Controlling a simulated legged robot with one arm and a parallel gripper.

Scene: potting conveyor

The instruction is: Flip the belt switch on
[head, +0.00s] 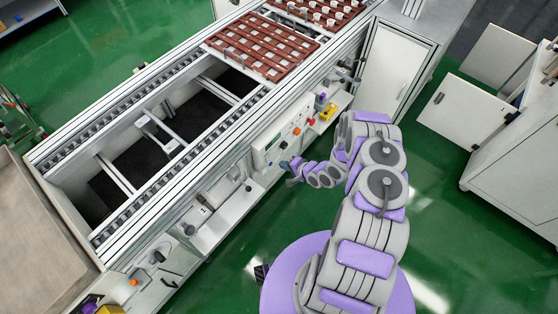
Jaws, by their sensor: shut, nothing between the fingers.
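My gripper (291,168) is shut and empty. It is at the end of my arm, close to the front of the control panel (267,157) on the conveyor's near side. The panel is pale, with several small coloured buttons or knobs, including an orange-red one (296,131). The belt switch cannot be told apart from the other controls at this size. My gripper may cover part of the panel's lower edge. I cannot tell whether my fingertips touch the panel.
The conveyor (160,95) runs diagonally, with brown trays (262,46) on its upper part. A yellow box (328,112) stands right of the panel. Open white cabinet doors (452,113) are at right. Green floor (440,190) is clear around my base.

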